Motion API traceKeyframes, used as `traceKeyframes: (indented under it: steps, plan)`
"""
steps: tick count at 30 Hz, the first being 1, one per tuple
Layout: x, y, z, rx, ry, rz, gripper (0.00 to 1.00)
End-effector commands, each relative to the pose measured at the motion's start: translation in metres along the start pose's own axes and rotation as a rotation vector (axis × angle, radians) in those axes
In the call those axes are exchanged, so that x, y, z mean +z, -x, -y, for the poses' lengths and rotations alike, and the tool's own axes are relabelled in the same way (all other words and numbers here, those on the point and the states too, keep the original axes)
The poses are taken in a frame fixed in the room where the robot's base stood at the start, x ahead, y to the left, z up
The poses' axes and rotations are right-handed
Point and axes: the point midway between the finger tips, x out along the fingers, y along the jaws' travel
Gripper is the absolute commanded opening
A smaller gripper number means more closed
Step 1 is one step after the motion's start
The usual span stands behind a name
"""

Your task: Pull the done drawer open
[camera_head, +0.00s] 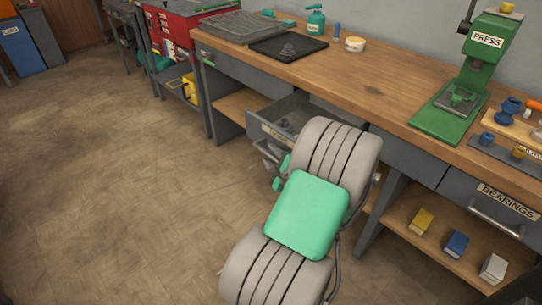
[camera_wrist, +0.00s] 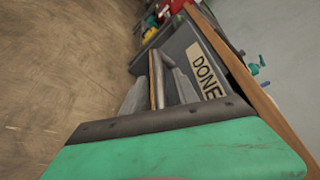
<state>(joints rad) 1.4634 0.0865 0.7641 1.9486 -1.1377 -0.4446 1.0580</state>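The drawer (camera_head: 268,132) under the workbench stands partly open, and its inside shows with a small dark part in it. In the wrist view its front carries a label reading DONE (camera_wrist: 208,72). The drawer's bar handle (camera_wrist: 154,82) runs between the two grey fingers of my gripper (camera_wrist: 158,90). The fingers look apart, with a gap visible beside the bar; firm contact cannot be made out. In the head view my gripper (camera_head: 270,158) is at the drawer front, partly hidden by my own arm.
A bearings drawer (camera_head: 496,212) is at the right, above a shelf with small boxes. A red cabinet (camera_head: 185,25) stands at the back. The floor at left is clear.

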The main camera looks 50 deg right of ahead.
Motion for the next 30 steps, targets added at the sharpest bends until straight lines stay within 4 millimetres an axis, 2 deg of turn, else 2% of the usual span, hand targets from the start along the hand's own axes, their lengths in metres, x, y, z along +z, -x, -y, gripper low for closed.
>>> traceKeyframes:
  steps: [2, 9, 13, 26, 29, 30]
  plan:
    - [-0.001, 0.009, 0.001, -0.001, -0.002, -0.004, 0.36]
    - [-0.002, 0.057, 0.002, -0.004, -0.003, -0.007, 0.36]
    - [-0.001, 0.073, 0.001, -0.002, -0.002, -0.004, 0.36]
    - [0.002, 0.076, 0.0, 0.004, 0.004, 0.003, 0.36]
    - [0.022, 0.069, -0.003, 0.061, 0.072, 0.04, 0.36]
    - [0.041, 0.063, -0.008, 0.113, 0.134, 0.074, 0.36]
